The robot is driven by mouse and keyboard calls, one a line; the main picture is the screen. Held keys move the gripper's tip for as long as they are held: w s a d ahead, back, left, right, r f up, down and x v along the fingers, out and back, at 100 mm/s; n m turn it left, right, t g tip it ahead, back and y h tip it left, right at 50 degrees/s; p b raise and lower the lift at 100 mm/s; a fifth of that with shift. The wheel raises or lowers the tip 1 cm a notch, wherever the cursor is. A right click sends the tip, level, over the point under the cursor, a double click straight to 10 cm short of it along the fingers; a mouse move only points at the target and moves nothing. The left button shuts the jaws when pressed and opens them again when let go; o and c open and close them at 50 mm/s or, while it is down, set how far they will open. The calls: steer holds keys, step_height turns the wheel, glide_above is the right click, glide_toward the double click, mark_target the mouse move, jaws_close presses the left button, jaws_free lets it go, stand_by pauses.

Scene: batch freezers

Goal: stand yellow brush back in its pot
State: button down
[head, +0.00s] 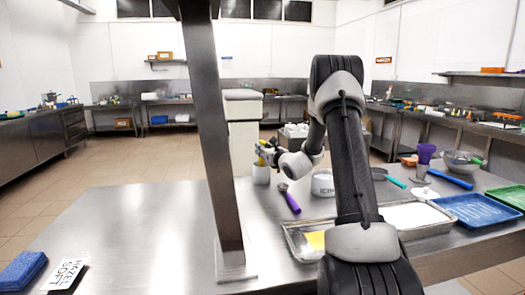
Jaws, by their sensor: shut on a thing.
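A small white pot (261,175) stands on the steel counter, just right of the metal post. The yellow brush (265,150) shows as a small patch of yellow right above the pot. My gripper (268,153) is at the pot's upper right side and is shut on the brush. The brush's lower end is hidden or too small to make out, so I cannot tell whether it is inside the pot's rim.
A purple-handled tool (290,199) lies right of the pot, near a white tub (322,184). Metal trays, a blue tray (476,209) and a purple cup (426,153) crowd the right. A steel post (208,120) rises left of the pot. The counter's left middle is clear.

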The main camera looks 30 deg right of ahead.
steer(key=shift+f, duration=0.15)
steer(key=c, duration=1.3)
jaws_free()
steer(key=shift+c, duration=0.2)
steer(key=shift+r, duration=0.2)
steer(key=s, duration=1.2)
steer(key=shift+d, duration=0.25)
steer(key=shift+f, duration=0.1)
